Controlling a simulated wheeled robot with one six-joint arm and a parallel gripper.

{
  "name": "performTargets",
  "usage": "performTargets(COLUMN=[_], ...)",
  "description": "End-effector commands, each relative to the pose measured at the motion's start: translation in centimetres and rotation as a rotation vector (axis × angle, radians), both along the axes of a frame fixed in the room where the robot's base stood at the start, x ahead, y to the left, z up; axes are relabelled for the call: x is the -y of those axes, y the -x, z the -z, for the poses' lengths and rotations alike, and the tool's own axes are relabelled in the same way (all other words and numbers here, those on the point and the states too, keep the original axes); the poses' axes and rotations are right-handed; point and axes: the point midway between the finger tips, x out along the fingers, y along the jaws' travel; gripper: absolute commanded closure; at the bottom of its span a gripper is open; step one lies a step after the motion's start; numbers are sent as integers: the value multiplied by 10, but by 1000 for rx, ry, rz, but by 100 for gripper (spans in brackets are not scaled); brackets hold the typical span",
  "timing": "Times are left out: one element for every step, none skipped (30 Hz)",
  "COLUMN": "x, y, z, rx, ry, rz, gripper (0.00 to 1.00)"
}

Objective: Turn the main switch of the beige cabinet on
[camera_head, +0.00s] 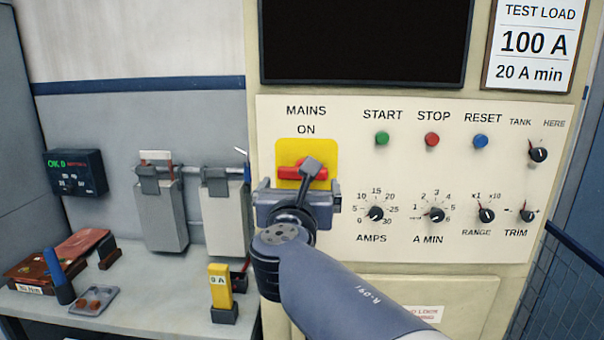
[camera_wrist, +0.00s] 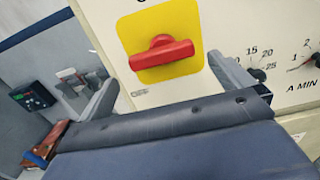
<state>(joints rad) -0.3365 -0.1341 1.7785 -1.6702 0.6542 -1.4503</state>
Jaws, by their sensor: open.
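The beige cabinet (camera_head: 395,270) fills the middle and right of the head view. Its main switch (camera_head: 290,173) is a red handle on a yellow plate (camera_head: 321,150) under the words MAINS and ON. The handle lies roughly level, and my gripper partly covers it in the head view. In the wrist view the red handle (camera_wrist: 162,53) shows whole, roughly horizontal on its yellow plate. My gripper (camera_head: 298,172) is in front of the switch. Its two fingers (camera_wrist: 168,82) are spread wide, one on each side below the handle, apart from it and empty.
Green, red and blue buttons (camera_head: 432,139) and several knobs (camera_head: 437,214) sit right of the switch. A dark screen (camera_head: 365,40) is above. Left is a bench (camera_head: 140,312) with a yellow tool (camera_head: 220,287) and grey hanging plates (camera_head: 160,215). A blue mesh fence (camera_head: 562,285) stands right.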

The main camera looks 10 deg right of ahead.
Motion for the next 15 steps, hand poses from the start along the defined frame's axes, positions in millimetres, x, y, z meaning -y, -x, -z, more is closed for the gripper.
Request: performTargets(x=[5, 6, 8, 10, 11, 13, 14, 15, 16, 16, 17, 18, 19, 19, 19], y=[-11, -16, -22, -27, -31, -36, -40, -43, -47, -49, -52, -54, -55, -56, -57], z=[0, 0, 0, 0, 0, 0, 0, 0, 0, 0, 0, 0, 0, 0, 0], rx=[-4, -3, -3, -3, -3, -3, -3, -3, -2, -2, -1, -1, -1, -1, -1], ry=[0, 0, 0, -1, -1, -1, -2, -2, -2, -2, -3, -3, -3, -3, -3], rz=[5, 4, 4, 4, 3, 3, 3, 3, 1, 1, 1, 1, 1, 1, 1], gripper=[0, 0, 0, 0, 0, 0, 0, 0, 0, 0, 0, 0, 0, 0, 0])
